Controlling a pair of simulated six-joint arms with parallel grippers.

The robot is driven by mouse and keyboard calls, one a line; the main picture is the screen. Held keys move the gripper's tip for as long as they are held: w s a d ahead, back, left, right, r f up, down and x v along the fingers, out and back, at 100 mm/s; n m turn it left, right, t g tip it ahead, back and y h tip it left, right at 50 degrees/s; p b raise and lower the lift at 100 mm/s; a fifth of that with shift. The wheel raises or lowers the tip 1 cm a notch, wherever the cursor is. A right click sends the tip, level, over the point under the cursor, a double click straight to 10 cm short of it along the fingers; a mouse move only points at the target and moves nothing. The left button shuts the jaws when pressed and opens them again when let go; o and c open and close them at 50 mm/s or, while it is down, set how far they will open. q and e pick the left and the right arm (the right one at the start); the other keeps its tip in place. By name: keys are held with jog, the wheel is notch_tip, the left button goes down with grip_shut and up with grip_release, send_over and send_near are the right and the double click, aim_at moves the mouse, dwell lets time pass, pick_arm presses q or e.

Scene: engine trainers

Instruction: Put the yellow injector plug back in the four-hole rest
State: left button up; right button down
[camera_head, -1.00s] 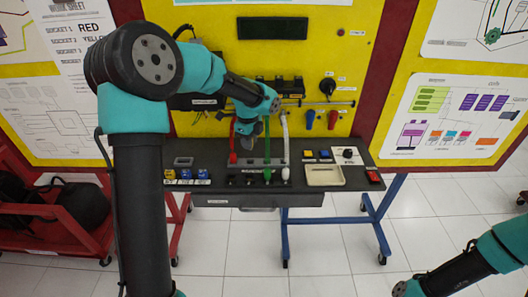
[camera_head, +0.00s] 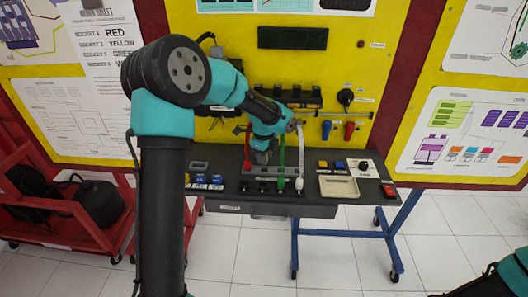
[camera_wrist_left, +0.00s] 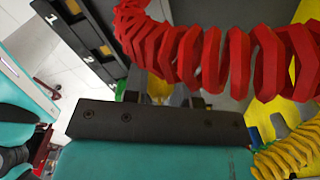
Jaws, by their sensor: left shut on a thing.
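My left gripper (camera_head: 262,157) is low over the back of the dark bench, just left of the green cable. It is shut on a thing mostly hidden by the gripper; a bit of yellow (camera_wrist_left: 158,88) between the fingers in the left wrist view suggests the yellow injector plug. A yellow coiled cable (camera_wrist_left: 287,154) shows at that view's lower right. Green (camera_head: 280,183) and white (camera_head: 299,183) plugs stand at the bench front, right of dark positions; I cannot tell which row is the four-hole rest. My right arm enters at the lower right, its gripper out of frame.
A red coiled cable (camera_wrist_left: 215,58) crosses close in front of the left wrist camera. A numbered strip (camera_wrist_left: 95,40) lies at that view's upper left. A cream tray (camera_head: 338,187) and switches lie right on the bench; blue connectors (camera_head: 208,180) lie left.

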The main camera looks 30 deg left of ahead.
pick_arm(q)
jog(key=shift+f, duration=1.1)
jog(key=shift+f, duration=0.85)
dwell(0.5)
jog(key=o, duration=0.7)
jog(key=shift+c, duration=0.2)
jog(key=shift+r, duration=0.1)
jog(key=shift+r, duration=2.65)
jog(key=shift+r, duration=1.25)
